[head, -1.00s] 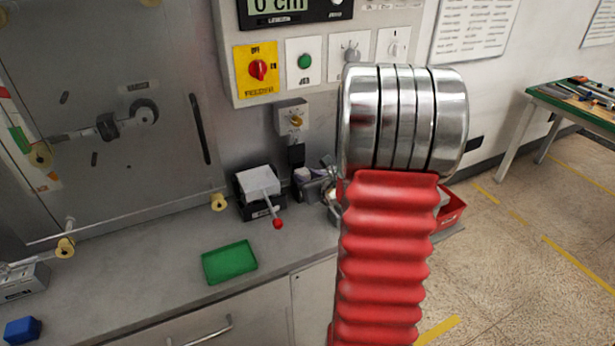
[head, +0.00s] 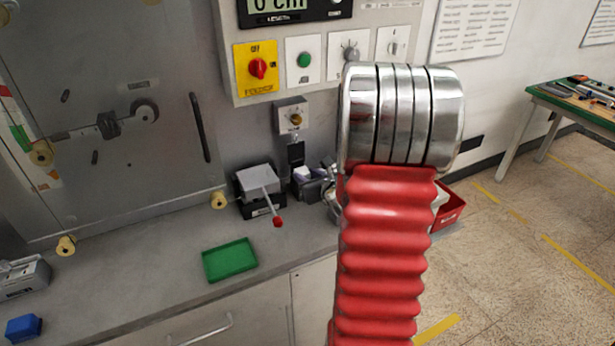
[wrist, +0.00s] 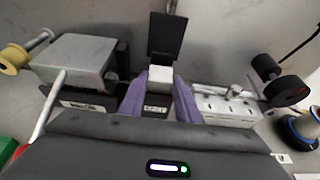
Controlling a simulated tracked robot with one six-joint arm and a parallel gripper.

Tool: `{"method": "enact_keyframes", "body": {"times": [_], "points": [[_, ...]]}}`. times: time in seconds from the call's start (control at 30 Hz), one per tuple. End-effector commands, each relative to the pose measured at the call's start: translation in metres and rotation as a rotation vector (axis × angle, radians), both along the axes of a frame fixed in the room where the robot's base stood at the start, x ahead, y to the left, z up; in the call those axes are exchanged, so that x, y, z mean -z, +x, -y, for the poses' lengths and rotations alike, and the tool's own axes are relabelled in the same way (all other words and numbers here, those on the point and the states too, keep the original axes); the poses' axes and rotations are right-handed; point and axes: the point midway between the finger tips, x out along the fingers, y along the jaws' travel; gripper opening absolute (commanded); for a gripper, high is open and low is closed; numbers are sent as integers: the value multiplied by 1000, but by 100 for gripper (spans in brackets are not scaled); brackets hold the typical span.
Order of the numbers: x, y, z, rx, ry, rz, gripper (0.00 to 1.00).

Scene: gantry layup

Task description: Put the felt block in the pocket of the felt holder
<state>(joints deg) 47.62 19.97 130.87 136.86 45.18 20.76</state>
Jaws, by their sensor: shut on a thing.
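The white felt block (wrist: 160,75) is between the two purple fingers of my gripper (wrist: 159,82) in the wrist view, and the gripper is shut on it. The felt holder (wrist: 155,111) is a dark box with a label on its front and a black lid (wrist: 166,36) standing upright behind the block. The block is at the holder's top opening, between label and lid. I cannot tell how deep it sits in the pocket. In the head view the holder's lid (head: 296,153) shows behind the block (head: 302,173), while my arm hides part of the gripper.
A grey box with a red-tipped lever (head: 262,188) stands just left of the holder. A green tray (head: 230,260) lies on the bench in front. A white slotted block (wrist: 225,107) is right of the holder. A red bin (head: 449,208) stands farther right.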

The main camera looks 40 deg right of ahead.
Motion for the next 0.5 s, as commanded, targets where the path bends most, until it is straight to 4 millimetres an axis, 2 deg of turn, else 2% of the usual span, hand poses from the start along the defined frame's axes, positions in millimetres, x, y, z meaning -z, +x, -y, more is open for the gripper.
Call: {"method": "enact_keyframes", "body": {"times": [0.03, 0.2, 0.23, 0.5], "points": [[16, -5, -3, 1, 16, -34, 6], [16, -5, -4, 1, 16, -35, 6], [16, -5, -4, 1, 16, -35, 32], [15, -7, -4, 1, 16, -34, 49]]}}
